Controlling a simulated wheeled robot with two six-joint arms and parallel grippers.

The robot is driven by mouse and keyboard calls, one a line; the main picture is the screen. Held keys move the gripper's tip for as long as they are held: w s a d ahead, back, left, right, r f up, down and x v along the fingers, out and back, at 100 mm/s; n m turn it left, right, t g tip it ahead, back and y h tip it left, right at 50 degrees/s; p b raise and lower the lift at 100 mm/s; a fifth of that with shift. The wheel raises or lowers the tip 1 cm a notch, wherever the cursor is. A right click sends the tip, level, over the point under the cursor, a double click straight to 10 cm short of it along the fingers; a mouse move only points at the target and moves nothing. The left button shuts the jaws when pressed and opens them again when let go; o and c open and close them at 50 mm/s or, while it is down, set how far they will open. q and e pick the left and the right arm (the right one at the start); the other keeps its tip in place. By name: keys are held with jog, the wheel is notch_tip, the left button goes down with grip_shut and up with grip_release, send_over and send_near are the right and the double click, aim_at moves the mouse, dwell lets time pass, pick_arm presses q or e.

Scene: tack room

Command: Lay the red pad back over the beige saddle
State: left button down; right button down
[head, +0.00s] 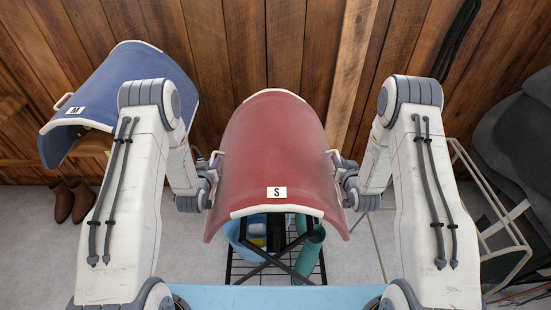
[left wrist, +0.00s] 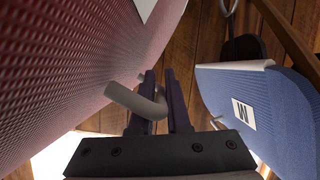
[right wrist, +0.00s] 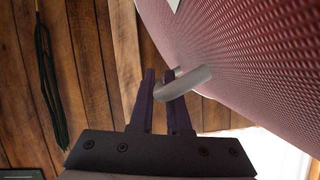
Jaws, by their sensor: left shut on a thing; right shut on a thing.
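The red pad (head: 270,150) is a curved sheet with pale edging and a white "S" label, arched in the middle of the head view. My left gripper (head: 214,163) is shut on the pale handle at the pad's left side; the handle (left wrist: 124,98) shows between its fingers in the left wrist view. My right gripper (head: 337,162) is shut on the handle at the right side, and that handle (right wrist: 185,82) shows in the right wrist view. No beige saddle can be made out; what lies directly beneath the pad is hidden.
A blue pad (head: 125,85) marked "M" hangs at the left by the plank wall. A black crossed-leg stand (head: 272,262) with blue and green items shows below the red pad. Brown boots (head: 72,201) stand at left. A pale frame (head: 505,232) and dark grey bulk (head: 518,140) are at right.

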pick_arm(q)
jog(key=shift+w+r, duration=0.1)
jog(key=shift+r, duration=0.05)
pick_arm(e)
jog(key=shift+r, duration=0.15)
dwell(0.6)
